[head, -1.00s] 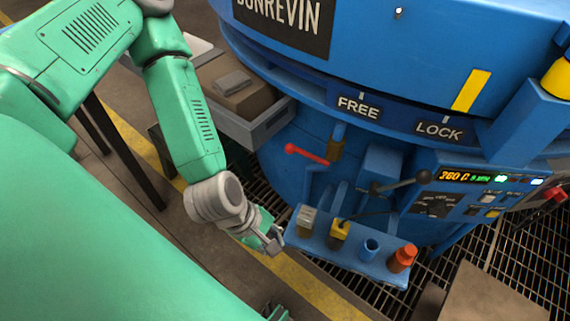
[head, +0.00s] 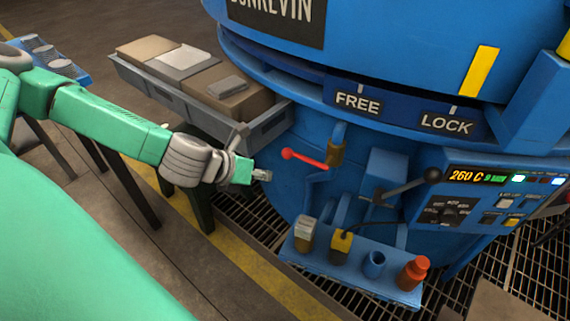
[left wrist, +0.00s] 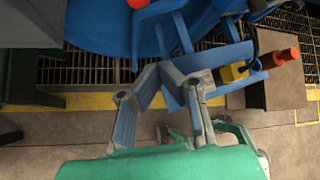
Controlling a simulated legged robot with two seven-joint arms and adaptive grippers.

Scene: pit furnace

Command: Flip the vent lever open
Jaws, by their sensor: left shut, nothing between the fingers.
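A red-handled lever (head: 303,158) sticks out to the left from the blue furnace wall, beside a brass-coloured padlock-like part (head: 336,152). No label marks it as the vent lever. A second lever with a black knob (head: 407,186) is mounted further right. My left gripper (head: 262,175) is shut and empty, just left of and slightly below the red lever's round end, apart from it. In the left wrist view, the left gripper (left wrist: 160,76) points toward the furnace, and the red knob (left wrist: 137,3) shows at the top edge. My right gripper is not in view.
A grey tray (head: 262,132) with boxes stands behind my left gripper. A control panel (head: 470,200) is at the right. Grating covers the floor below.

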